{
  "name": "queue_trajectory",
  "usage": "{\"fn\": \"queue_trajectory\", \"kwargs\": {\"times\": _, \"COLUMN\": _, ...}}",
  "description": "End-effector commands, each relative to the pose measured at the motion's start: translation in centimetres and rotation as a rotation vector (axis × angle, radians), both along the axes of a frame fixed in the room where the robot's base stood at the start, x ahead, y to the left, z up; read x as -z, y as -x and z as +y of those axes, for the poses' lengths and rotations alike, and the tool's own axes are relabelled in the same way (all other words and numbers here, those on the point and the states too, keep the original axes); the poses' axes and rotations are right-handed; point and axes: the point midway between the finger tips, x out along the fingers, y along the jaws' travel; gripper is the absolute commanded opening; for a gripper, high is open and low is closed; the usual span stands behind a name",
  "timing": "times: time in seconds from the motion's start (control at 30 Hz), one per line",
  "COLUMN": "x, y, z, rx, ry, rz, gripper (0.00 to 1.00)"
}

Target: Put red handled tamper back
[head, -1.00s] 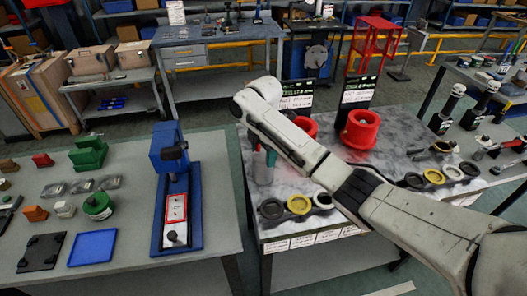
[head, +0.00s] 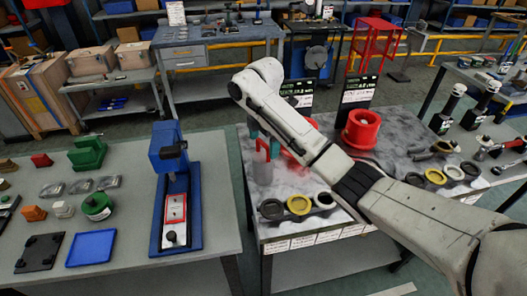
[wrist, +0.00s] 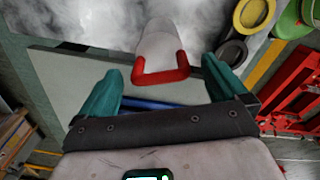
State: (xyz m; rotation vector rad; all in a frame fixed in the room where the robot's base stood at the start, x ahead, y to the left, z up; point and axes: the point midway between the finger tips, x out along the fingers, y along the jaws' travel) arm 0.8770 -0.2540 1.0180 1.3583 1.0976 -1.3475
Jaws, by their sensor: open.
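The tamper (head: 263,170) has a pale cylindrical body and a red loop handle. In the head view it stands on the grey mottled tabletop near the table's left edge. In the wrist view the tamper (wrist: 160,48) shows its red handle toward me, between and slightly ahead of my teal fingertips. My gripper (wrist: 162,66) is open, with a visible gap between each finger and the handle. In the head view the gripper is mostly hidden behind my forearm; a bit of teal shows by the handle.
A large red flanged cup (head: 361,129) stands behind, with a dark sign (head: 359,89). A holder with a yellow ring (head: 299,204) and dark rings lies at the table's front. A blue press (head: 175,205) stands on the left bench, across a gap.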

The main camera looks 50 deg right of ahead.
Motion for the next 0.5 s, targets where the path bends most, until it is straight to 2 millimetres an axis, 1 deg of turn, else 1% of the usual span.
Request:
{"fn": "queue_trajectory", "kwargs": {"times": 0.03, "x": -1.4, "y": -0.1, "z": 0.0, "rx": -0.002, "ry": 0.002, "rz": -0.004, "gripper": 0.99}}
{"fn": "queue_trajectory", "kwargs": {"times": 0.2, "x": -5.2, "y": 0.0, "z": -0.1, "rx": -0.002, "ry": 0.003, "rz": -0.001, "gripper": 0.99}}
{"fn": "queue_trajectory", "kwargs": {"times": 0.33, "x": -6.6, "y": 0.0, "z": -0.1, "rx": -0.001, "ry": 0.002, "rz": -0.002, "gripper": 0.99}}
{"fn": "queue_trajectory", "kwargs": {"times": 0.5, "x": -7.5, "y": 0.1, "z": 0.0, "rx": -0.001, "ry": 0.000, "rz": 0.000, "gripper": 0.99}}
